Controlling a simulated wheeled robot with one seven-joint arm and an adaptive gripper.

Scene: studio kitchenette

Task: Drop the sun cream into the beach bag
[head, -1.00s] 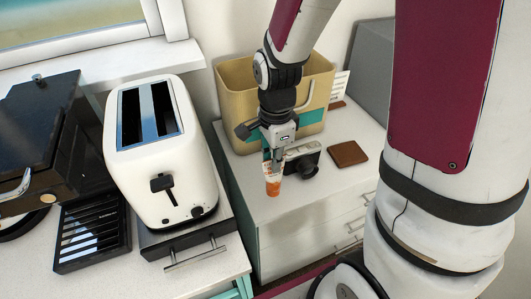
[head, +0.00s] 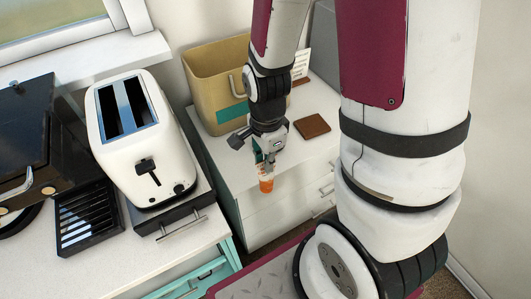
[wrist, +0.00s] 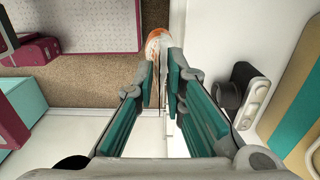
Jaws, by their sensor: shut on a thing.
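The sun cream is a small orange and white tube (head: 266,181), seen in the head view at the tip of my gripper (head: 265,165). My gripper is shut on it and holds it up near the front edge of the low white cabinet. In the wrist view the tube (wrist: 157,45) sits between the teal finger pads (wrist: 164,80). The beach bag (head: 212,85) is tan with a teal stripe and an open top. It stands on the cabinet behind my gripper, partly hidden by my arm. In the wrist view its striped side (wrist: 305,110) shows at the right edge.
A brown wallet (head: 312,126) lies on the cabinet top (head: 225,165) at right. A camera (wrist: 255,95) shows in the wrist view, beside the bag. A white toaster (head: 140,140) stands on the counter to the left. A window ledge (head: 90,68) is behind it.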

